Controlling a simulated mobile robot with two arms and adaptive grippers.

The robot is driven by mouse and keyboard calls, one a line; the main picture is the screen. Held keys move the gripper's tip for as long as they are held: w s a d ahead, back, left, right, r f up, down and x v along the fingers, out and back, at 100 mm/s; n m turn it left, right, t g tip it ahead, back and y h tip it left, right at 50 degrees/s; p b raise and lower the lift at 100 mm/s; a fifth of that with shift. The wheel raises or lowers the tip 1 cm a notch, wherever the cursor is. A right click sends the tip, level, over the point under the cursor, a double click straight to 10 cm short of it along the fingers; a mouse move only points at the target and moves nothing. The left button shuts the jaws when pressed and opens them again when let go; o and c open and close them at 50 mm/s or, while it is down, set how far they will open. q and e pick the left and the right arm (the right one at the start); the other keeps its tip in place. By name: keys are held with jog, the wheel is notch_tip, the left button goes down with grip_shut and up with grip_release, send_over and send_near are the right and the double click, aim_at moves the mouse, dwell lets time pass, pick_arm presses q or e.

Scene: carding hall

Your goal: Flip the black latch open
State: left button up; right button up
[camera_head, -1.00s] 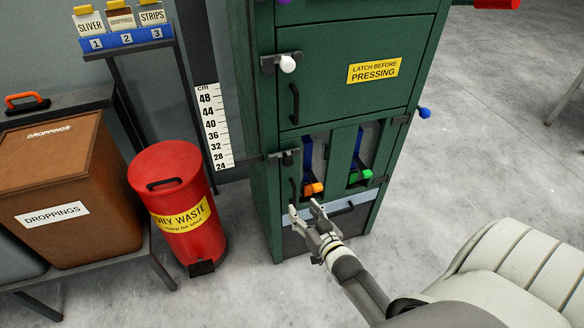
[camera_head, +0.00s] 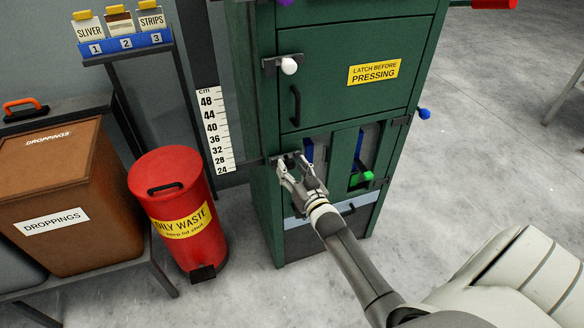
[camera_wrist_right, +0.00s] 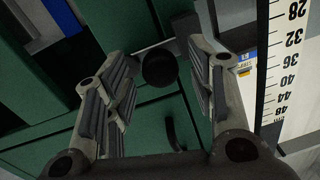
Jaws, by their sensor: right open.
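The black latch (camera_head: 271,160) is on the lower door of the green cabinet (camera_head: 330,120), at its left edge. My right gripper (camera_head: 290,161) is in front of it and covers most of it in the head view. In the right wrist view, its round black knob (camera_wrist_right: 159,68) shows between the two spread fingers of my right gripper (camera_wrist_right: 157,58), near their tips. The gripper is open. I cannot tell whether a finger touches the knob. My left gripper is not in view.
A latch with a white knob (camera_head: 289,66) and a black handle (camera_head: 295,105) are on the upper door. A green lever (camera_head: 361,177) is right of my gripper. A red bin (camera_head: 180,215) and a height scale (camera_head: 215,130) stand left.

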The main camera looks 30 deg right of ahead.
jog(key=shift+w, duration=0.35)
jog(key=shift+c, duration=0.3)
grip_shut()
